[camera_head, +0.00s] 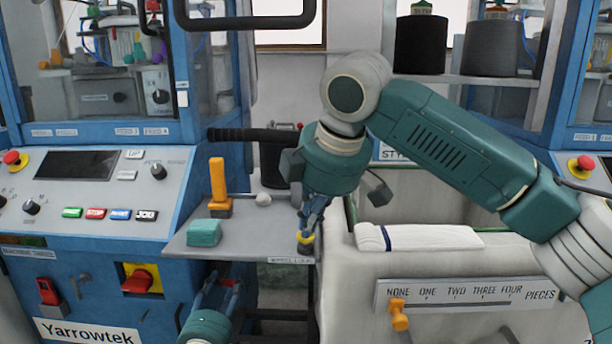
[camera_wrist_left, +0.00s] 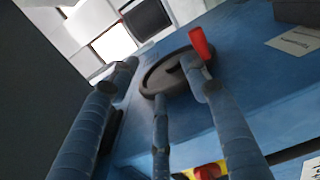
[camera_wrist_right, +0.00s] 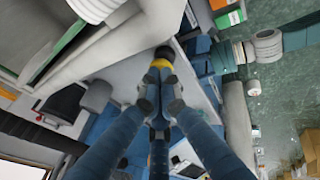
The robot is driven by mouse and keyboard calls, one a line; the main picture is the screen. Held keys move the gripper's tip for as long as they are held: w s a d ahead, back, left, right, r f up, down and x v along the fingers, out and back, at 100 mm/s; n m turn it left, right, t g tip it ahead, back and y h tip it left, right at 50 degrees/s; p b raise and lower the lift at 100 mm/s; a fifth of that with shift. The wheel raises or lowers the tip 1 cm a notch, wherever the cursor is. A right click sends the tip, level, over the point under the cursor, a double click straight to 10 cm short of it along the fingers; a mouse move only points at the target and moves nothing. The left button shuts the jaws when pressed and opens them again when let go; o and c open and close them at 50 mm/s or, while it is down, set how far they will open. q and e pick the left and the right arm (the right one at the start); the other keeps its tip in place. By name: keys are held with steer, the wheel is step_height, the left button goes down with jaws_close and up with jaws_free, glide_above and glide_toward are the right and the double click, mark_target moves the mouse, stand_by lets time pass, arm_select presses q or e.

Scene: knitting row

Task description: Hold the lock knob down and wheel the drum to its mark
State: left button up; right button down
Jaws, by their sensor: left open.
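The lock knob (camera_head: 305,239), with a yellow ring, stands at the front edge of the grey shelf, above a small label. My right gripper (camera_head: 309,226) points down at it with fingers together, and the tips appear to touch it. In the right wrist view the fingers (camera_wrist_right: 159,80) meet at the yellow part of the knob (camera_wrist_right: 158,64). My left gripper (camera_wrist_left: 160,75) is open, one fingertip close beside the handle; contact is unclear. The drum's mark cannot be made out.
The grey shelf (camera_head: 240,249) also carries a yellow upright piece (camera_head: 219,185), a teal block (camera_head: 204,233) and a small pale ball (camera_head: 263,199). A white bin (camera_head: 450,270) with a piece-count scale (camera_head: 458,296) stands at right. A red-yellow switch (camera_head: 140,280) is left of my left gripper.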

stand_by(0.5)
arm_select(q)
steer(key=s+d+f+m+g+y, duration=0.15)
steer(key=f+m, duration=0.25)
steer(key=m, duration=0.6)
steer(key=d+f+m+g+y, duration=0.15)
steer(key=f+m, duration=0.35)
steer(key=m, duration=0.5)
steer(key=w+a+m+y, duration=0.1)
steer(key=w+m, duration=0.2)
steer(key=m, duration=0.1)
steer(key=w+a+r+m+y, duration=0.1)
steer(key=w+m, duration=0.2)
steer(key=m, duration=0.1)
steer(key=w+a+m+t+y, duration=0.1)
steer(key=w+m, duration=0.2)
steer(key=shift+a+r+m+y, duration=0.15)
steer(key=shift+r+m+y, duration=0.1)
steer(key=shift+m+y, duration=0.15)
jaws_close()
